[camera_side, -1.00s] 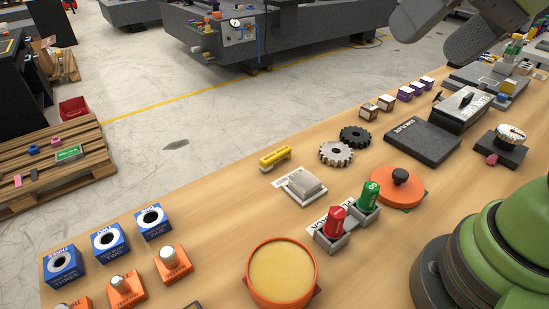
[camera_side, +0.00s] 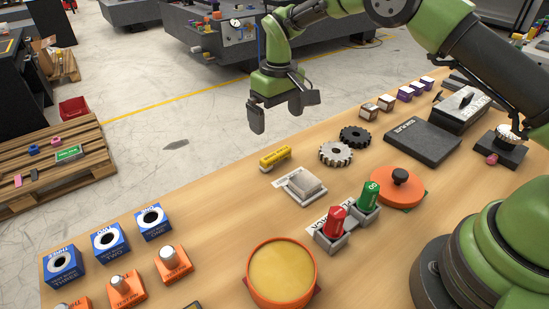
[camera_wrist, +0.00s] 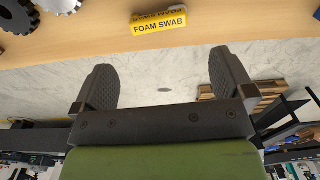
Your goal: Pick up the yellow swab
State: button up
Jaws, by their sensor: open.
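The yellow swab (camera_side: 275,158) lies on the wooden bench near its far edge, left of the gears. In the wrist view the yellow swab (camera_wrist: 159,21) shows at the top middle, with "FOAM SWAB" printed on its side. My gripper (camera_side: 277,117) is open and empty, hanging above and slightly behind the swab, near the bench's far edge. In the wrist view my gripper (camera_wrist: 166,78) shows its two dark fingers spread wide, with the swab beyond their tips and apart from them.
Two gears (camera_side: 336,153) (camera_side: 355,137) lie right of the swab. A pale block on a plate (camera_side: 303,186) lies just in front of it. A red and a green bottle (camera_side: 368,197) stand nearer. Blue blocks (camera_side: 110,241) sit at the left. Bare bench lies left of the swab.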

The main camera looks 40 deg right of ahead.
aim_at(278, 155)
notch_tip(278, 155, down, 11)
jog(key=shift+s+f, duration=0.1)
jog(key=shift+f, duration=0.1)
dwell(0.4)
jog(key=shift+c, duration=0.5)
jog(key=c, duration=0.5)
jog(key=shift+o, duration=0.2)
